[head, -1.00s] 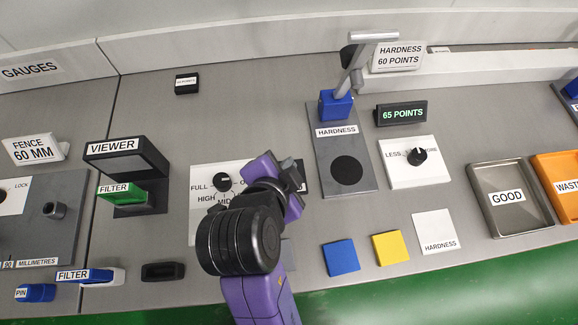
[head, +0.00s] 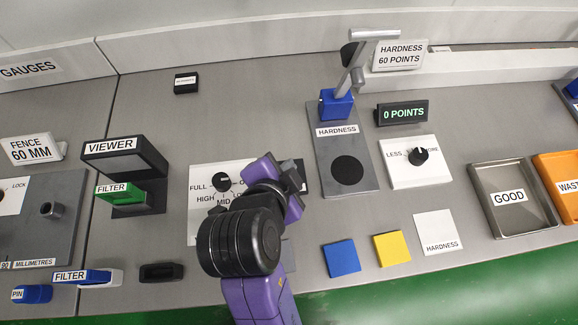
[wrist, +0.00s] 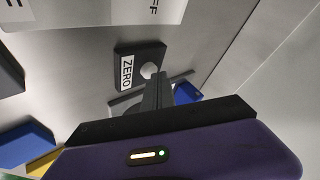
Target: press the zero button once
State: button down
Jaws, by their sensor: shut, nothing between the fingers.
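The zero button is a pale round cap (wrist: 148,70) on a small black box (wrist: 137,62) labelled ZERO in the wrist view. In the head view my arm hides most of this box. My gripper (wrist: 158,90) is shut and empty, its fingertips beside the cap in the picture. I cannot tell whether they touch it. My gripper also shows in the head view (head: 294,170), in front of the white dial panel. The hardness display (head: 403,113) reads 0 POINTS.
The hardness stand (head: 347,148) with its lever rises just right of my gripper. A dial plate (head: 408,172) lies farther right. A blue square (head: 342,258) and a yellow square (head: 392,248) lie near the front edge. The viewer (head: 135,170) stands to the left.

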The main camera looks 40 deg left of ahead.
jog(key=shift+r+p, duration=0.8)
jog(key=shift+r, duration=0.05)
jog(key=shift+r, duration=0.1)
notch_tip(320, 180, up, 5)
jog(key=p, duration=0.4)
dwell(1.0)
